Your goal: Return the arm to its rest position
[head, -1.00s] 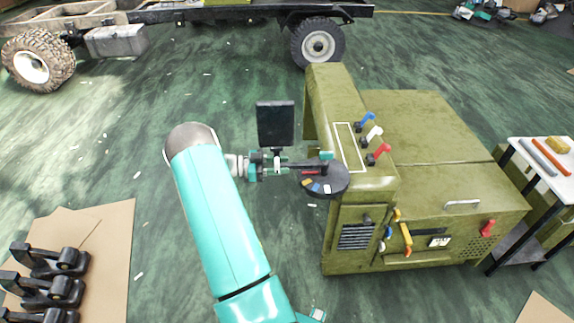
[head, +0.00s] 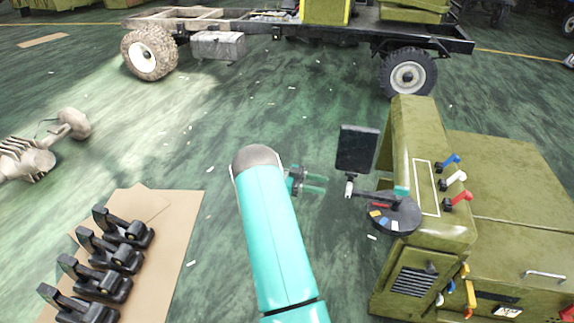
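My arm (head: 272,235) is a thick teal link rising from the bottom middle of the head view to a grey rounded joint. My gripper (head: 318,183) shows just right of that joint. Its two teal fingers point right with a gap between them and nothing in it. It is apart from the olive green machine (head: 420,240) on the right. The part of the arm behind the thick link is hidden.
The machine carries a dark screen (head: 357,148), a round dark disc (head: 393,216) and coloured levers. Several black brackets (head: 107,250) lie on cardboard at lower left. A truck chassis (head: 300,28) stands behind.

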